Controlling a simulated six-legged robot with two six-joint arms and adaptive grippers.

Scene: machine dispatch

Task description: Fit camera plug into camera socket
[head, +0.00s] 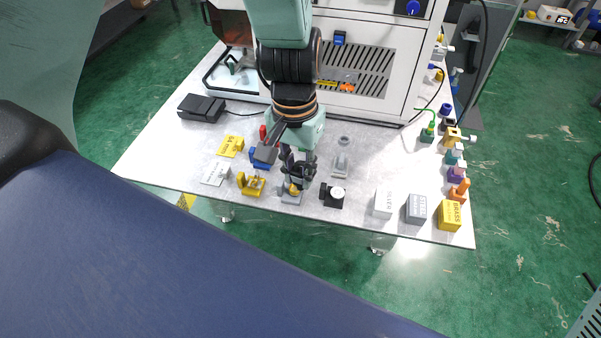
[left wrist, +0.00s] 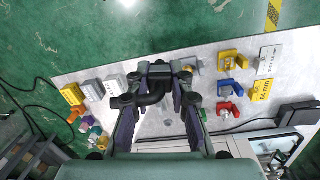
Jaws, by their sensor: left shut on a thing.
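My left gripper (head: 297,178) points down over the front middle of the table. Its fingers are closed on a dark, curved piece, which I take to be the camera plug (left wrist: 151,98); it shows between the fingers in the left wrist view. The fingers hide much of it in the head view. A small black camera-like block (head: 332,196) with a pale round face stands just right of the gripper. It also shows beyond the fingers in the left wrist view (left wrist: 159,69). I cannot make out the camera socket. My right gripper is not in view.
A grey fixture (head: 291,199) with a yellow part is just below the gripper. A yellow fixture (head: 250,185) and a blue one (head: 259,158) stand left. White, grey and yellow blocks (head: 450,215) line the front right. A grey stand (head: 341,165) is behind. A white machine (head: 365,60) closes the back.

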